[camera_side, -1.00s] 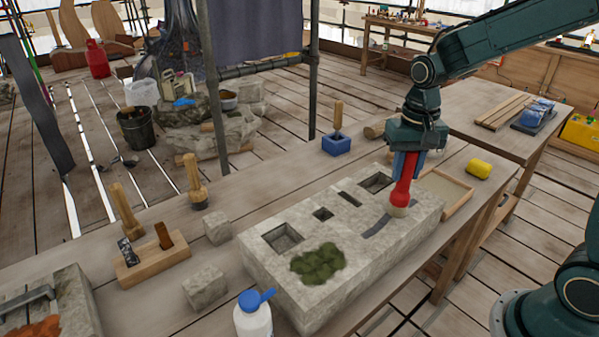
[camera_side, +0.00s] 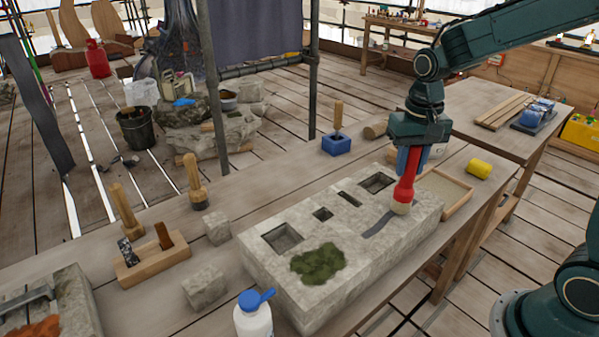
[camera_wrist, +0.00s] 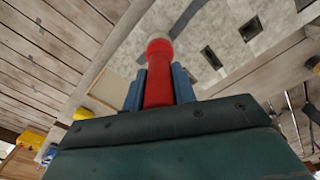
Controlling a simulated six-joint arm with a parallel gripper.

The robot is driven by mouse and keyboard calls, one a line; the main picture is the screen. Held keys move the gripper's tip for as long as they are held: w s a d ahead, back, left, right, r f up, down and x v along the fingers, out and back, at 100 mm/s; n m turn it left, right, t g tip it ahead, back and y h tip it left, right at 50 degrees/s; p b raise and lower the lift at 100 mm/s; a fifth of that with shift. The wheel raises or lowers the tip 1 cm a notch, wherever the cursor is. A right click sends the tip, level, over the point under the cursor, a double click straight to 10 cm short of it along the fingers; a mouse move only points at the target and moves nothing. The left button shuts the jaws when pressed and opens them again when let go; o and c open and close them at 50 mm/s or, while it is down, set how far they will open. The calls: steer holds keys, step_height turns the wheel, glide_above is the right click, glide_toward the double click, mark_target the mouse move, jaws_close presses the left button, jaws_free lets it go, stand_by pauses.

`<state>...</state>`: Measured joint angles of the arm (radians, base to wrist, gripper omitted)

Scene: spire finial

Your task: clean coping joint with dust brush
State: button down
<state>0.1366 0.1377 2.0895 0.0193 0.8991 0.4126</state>
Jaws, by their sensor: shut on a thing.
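My gripper (camera_side: 408,160) is shut on the red handle of the dust brush (camera_side: 404,192) and holds it upright, pale bristle end down. The bristle end is at the top of the stone coping block (camera_side: 300,215), near its right end; I cannot tell whether it touches. The coping joint (camera_side: 378,224) is a dark strip in the block's top, just left of the bristles. In the wrist view the red brush (camera_wrist: 158,75) sits between the blue fingers, with the dark joint strip (camera_wrist: 186,17) beside its tip.
The block also has square pockets (camera_side: 282,238) and a moss patch (camera_side: 318,263). A shallow tray (camera_side: 455,200) and a yellow object (camera_side: 479,168) lie to the right. A blue-capped bottle (camera_side: 253,315) stands in front. A mallet (camera_side: 195,185) and loose stones (camera_side: 205,288) are left.

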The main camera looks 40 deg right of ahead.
steer(key=shift+r, duration=2.9)
steer(key=shift+w, duration=0.2)
